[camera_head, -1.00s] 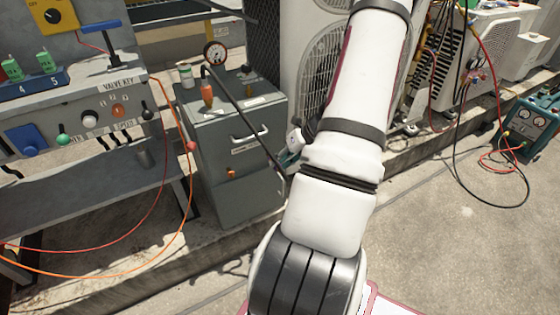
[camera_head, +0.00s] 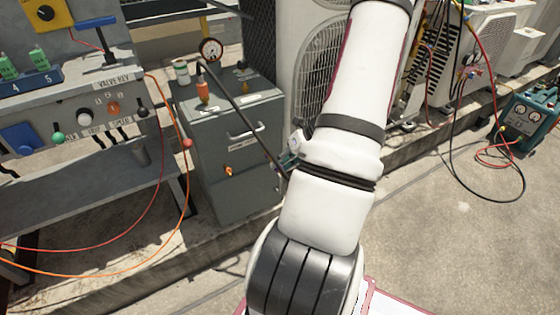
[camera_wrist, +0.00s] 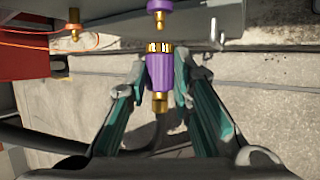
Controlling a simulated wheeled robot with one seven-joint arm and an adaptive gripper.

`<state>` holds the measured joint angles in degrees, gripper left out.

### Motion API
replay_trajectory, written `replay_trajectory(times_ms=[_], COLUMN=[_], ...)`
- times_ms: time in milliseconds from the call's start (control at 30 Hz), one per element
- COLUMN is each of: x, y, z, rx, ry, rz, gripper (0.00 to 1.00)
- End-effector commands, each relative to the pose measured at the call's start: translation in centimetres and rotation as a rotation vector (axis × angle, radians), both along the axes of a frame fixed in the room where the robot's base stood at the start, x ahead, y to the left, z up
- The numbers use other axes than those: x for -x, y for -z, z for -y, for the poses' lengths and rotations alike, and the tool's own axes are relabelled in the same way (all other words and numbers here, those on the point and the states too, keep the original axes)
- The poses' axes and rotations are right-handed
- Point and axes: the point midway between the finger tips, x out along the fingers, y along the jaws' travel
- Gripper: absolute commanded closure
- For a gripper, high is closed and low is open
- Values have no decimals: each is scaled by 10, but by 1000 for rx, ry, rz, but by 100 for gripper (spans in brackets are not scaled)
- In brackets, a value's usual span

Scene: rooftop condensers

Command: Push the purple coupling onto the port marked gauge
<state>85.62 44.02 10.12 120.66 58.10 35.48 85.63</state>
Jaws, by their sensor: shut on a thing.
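The purple coupling (camera_wrist: 160,70), with brass ends, is between the teal-lined fingers of my gripper (camera_wrist: 161,78) in the wrist view. My gripper is shut on it. A brass fitting with a purple collar (camera_wrist: 158,8) is at the top edge of the wrist view, roughly in line with the coupling and apart from it by a small gap. No gauge marking is readable there. In the head view my arm hides the coupling; only a bit of teal gripper (camera_head: 289,160) shows beside the arm.
Another brass fitting (camera_wrist: 74,22) hangs at upper left in the wrist view. The grey cabinet (camera_head: 235,165) carries a round dial (camera_head: 210,49) and an orange-bodied item (camera_head: 202,92). A workbench (camera_head: 75,110) with hoses is at left.

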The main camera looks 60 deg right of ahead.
Motion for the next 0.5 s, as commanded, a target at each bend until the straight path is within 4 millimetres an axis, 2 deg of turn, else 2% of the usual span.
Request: replay_trajectory(times_ms=[500], x=[16], y=[0], z=[-10], rx=[-1], ry=[2], rz=[0], gripper=[100])
